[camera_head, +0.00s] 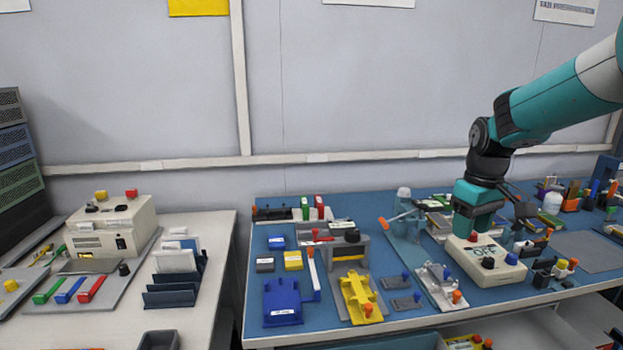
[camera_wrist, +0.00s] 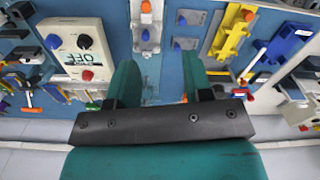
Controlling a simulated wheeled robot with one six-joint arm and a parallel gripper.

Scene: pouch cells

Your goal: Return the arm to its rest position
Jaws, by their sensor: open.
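My arm (camera_head: 560,103) reaches in from the upper right in the head view, bent at a dark joint, with its end hanging down over the right part of the blue bench. My gripper (camera_head: 474,222) shows there as a teal shape just above or behind the white meter box (camera_head: 470,262); its fingertips are hard to make out. The meter box, reading OFF, also shows left of the fingers in the wrist view (camera_wrist: 66,36).
Near my gripper on the blue bench (camera_head: 400,321) are a grey fixture (camera_head: 438,283), a yellow fixture (camera_head: 357,297) and a blue holder (camera_head: 283,303). Tools and bottles crowd the right side. A white table (camera_head: 218,250) with a beige machine (camera_head: 113,226) stands left, across a gap.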

